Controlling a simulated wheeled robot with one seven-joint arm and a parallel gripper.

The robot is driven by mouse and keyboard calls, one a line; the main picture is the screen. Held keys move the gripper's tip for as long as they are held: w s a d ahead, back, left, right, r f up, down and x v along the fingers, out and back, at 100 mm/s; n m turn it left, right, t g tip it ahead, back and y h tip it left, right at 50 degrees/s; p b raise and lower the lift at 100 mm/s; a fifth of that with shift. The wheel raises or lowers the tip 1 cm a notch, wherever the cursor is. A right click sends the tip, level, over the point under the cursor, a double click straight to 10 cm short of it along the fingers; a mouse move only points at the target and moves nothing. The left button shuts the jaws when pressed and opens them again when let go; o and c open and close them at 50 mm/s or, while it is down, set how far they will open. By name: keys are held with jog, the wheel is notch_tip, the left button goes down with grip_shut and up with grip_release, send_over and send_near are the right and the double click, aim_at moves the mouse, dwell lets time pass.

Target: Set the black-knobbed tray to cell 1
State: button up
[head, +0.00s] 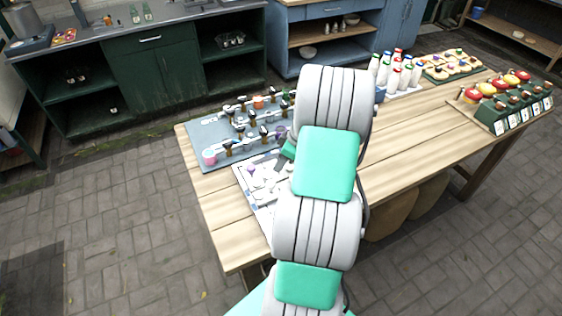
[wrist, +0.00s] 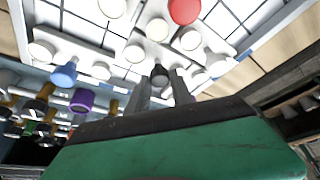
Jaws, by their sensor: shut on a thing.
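The white board (wrist: 105,38) with dark grid lines fills the top of the wrist view. Several white knobs, a red knob (wrist: 184,10) and a blue knob (wrist: 64,75) show on it. My gripper (wrist: 161,82) is at the board with its two grey fingers around a small dark knob (wrist: 160,73), which appears to be the black knob. The tray under this knob is mostly hidden by the fingers, and I cannot tell its cell. In the head view the board (head: 262,186) lies near the table's left end, partly hidden by my arm.
White bottles (head: 396,72), a tray of round items (head: 455,66) and a green rack (head: 507,110) stand farther along the wooden table (head: 425,135). The table's near-left corner is bare.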

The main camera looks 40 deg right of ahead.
grip_shut()
dwell(0.8)
